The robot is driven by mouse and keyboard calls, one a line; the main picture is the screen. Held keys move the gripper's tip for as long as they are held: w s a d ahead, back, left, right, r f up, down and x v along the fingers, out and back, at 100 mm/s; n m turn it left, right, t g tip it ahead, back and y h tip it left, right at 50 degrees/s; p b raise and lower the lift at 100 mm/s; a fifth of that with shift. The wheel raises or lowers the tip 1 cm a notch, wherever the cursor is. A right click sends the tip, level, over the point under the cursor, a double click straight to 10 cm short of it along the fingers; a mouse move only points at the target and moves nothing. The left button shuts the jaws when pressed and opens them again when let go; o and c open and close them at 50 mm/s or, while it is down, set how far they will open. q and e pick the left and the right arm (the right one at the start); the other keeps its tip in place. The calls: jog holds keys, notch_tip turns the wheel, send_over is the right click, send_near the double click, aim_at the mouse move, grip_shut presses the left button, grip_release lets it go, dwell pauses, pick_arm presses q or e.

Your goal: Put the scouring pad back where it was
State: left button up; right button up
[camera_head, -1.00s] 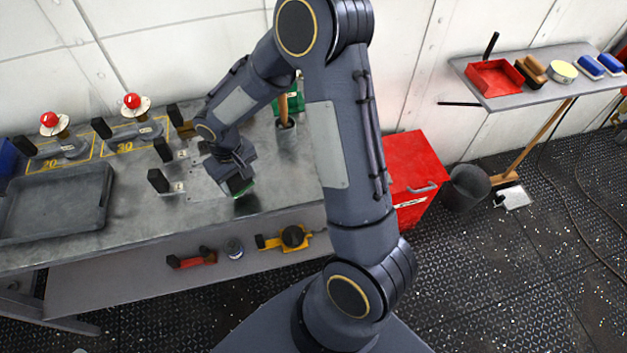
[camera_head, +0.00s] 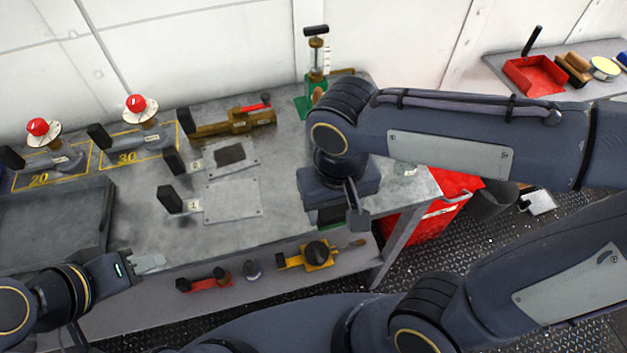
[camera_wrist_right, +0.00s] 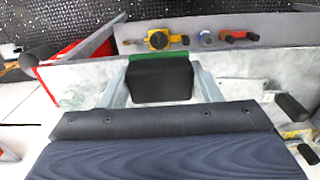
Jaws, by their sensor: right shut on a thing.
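My right gripper (camera_head: 338,214) is shut on the scouring pad (camera_head: 329,215), a dark block with a green layer, near the front right part of the bench. In the right wrist view the pad's black body (camera_wrist_right: 160,83) and green edge sit between the two pale fingers (camera_wrist_right: 160,88). Whether the pad touches the bench cannot be told. My left gripper (camera_head: 148,263) is at the bench's front edge on the left, with nothing seen in it; its finger gap is unclear.
The grey bench holds a tray (camera_head: 108,215), a brass device (camera_head: 235,122), a pale plate (camera_head: 233,200), a plate with a dark patch (camera_head: 230,154) and a green-based pump (camera_head: 314,85). A lower shelf carries a yellow device (camera_head: 316,254) and a red one (camera_head: 203,282). A red cabinet (camera_head: 425,215) stands right.

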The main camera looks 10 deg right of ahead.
jog(key=w+f, duration=0.2)
jog(key=w, duration=0.2)
jog(key=w+f+p, duration=0.1)
jog(key=w+f, duration=0.2)
jog(key=w, duration=0.1)
jog(key=w+f, duration=0.3)
jog(key=w, duration=0.1)
jog(key=shift+w+d+f, duration=0.15)
jog(key=shift+d+f, duration=0.05)
jog(key=shift+f, duration=0.05)
jog(key=shift+w+f, duration=0.2)
jog(key=shift+f, duration=0.05)
jog(key=shift+w+f, duration=0.2)
jog(key=shift+f, duration=1.55)
jog(key=shift+f, duration=0.2)
jog(key=o, duration=1)
